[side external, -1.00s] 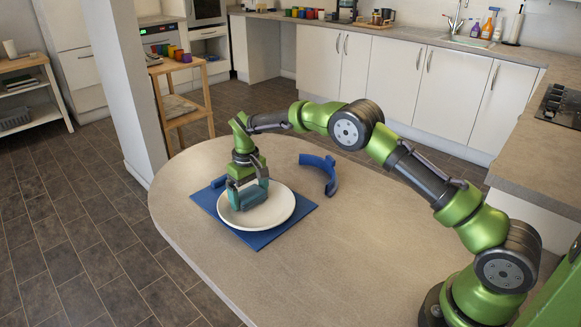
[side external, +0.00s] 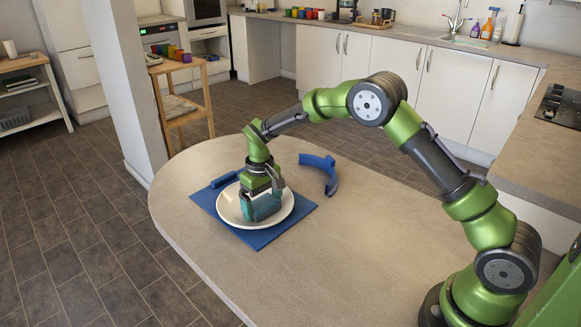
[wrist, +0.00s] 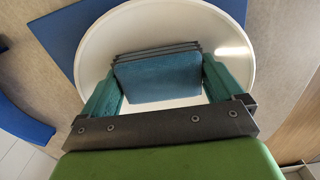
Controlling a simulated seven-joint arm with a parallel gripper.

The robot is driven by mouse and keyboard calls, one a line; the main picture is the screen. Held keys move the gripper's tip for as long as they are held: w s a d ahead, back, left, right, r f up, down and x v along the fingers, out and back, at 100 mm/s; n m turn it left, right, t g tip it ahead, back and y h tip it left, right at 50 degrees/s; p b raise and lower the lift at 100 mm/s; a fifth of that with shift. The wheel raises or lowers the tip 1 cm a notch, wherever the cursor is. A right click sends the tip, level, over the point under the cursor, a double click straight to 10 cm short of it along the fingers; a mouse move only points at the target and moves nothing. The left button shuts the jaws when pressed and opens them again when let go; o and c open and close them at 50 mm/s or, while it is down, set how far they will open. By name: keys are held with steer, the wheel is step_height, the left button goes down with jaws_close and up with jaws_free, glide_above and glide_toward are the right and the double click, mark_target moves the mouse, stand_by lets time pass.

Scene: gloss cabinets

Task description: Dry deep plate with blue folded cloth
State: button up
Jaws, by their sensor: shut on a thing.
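A white deep plate (side external: 228,208) lies on the blue mat on the table. It fills much of the wrist view (wrist: 102,36). My gripper (side external: 262,198) is over the plate, low inside its rim, with its fingers pointing down. It is shut on a blue folded cloth (wrist: 157,76), which sits between the two teal fingers in the wrist view. In the side view the cloth (side external: 264,208) is partly hidden by the fingers. The cloth is at or very near the plate's surface; I cannot tell if it touches.
The blue mat (side external: 257,241) shows around the plate. A blue curved piece (side external: 325,172) lies behind and right of the mat, and a small blue bar (side external: 223,180) lies at its back left. The table (side external: 350,255) is clear in front and to the right.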

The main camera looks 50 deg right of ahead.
steer(key=shift+s, duration=0.55)
steer(key=shift+w+d+f, duration=0.1)
steer(key=shift+w, duration=1.9)
steer(key=shift+w+d, duration=0.1)
steer(key=shift+w, duration=1.9)
steer(key=shift+s+a+r, duration=0.1)
steer(key=shift+s+r, duration=0.2)
steer(key=shift+s, duration=0.7)
steer(key=shift+s+a+r, duration=0.1)
steer(key=shift+s+r, duration=0.15)
steer(key=shift+s, duration=0.75)
step_height(320, 180, up, 8)
steer(key=shift+d+r, duration=0.1)
